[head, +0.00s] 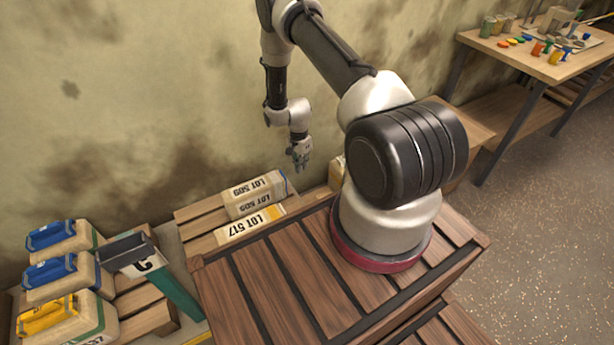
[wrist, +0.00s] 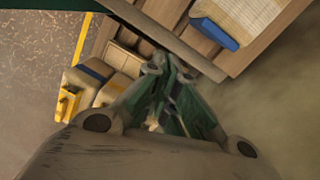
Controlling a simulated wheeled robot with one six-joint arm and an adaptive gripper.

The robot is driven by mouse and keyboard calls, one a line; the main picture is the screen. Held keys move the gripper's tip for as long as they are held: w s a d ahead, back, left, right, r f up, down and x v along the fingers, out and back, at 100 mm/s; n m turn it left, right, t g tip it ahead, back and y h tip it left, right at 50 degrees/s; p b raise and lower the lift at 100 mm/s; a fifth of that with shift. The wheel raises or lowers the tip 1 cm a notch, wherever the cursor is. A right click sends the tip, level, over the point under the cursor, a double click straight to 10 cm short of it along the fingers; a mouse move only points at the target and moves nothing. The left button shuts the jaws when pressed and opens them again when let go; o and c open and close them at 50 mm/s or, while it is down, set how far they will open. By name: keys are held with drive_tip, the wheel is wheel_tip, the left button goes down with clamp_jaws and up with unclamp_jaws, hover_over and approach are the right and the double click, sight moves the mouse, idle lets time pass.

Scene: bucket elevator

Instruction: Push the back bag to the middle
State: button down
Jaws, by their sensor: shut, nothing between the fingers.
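Three pale printed bags lie in a row on a slatted wooden pallet (head: 195,217) by the wall in the head view. The front bag (head: 240,228) reads LOT 517 and has a yellow end. My gripper (head: 300,166) is shut and empty, pointing down above and right of the back bag, apart from it. In the wrist view its fingers (wrist: 160,70) meet; I cannot tell which bags show there.
A teal chute with a dark open bucket (head: 125,252) stands left of the bags. Several bags with blue (head: 50,270) and yellow handles lie at far left. The stained wall (head: 130,110) is close behind the pallet. A workbench (head: 540,60) holds small colored items at upper right.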

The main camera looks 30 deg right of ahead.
sight(274, 189)
drive_tip(key=shift+w+a+f+m+t, duration=0.15)
drive_tip(key=shift+w+a+f+m, duration=0.35)
drive_tip(key=shift+f, duration=1.15)
drive_tip(key=shift+w+a+f+m+t, duration=0.2)
drive_tip(key=shift+w+a+f+m, duration=0.3)
drive_tip(key=shift+f, duration=1.15)
drive_tip(key=shift+w+a+f+m+t, duration=0.25)
drive_tip(key=shift+a+f+m, duration=0.4)
drive_tip(key=shift+f, duration=1)
drive_tip(key=shift+w+a, duration=0.1)
drive_tip(key=a, duration=0.7)
drive_tip(key=shift+a, duration=0.4)
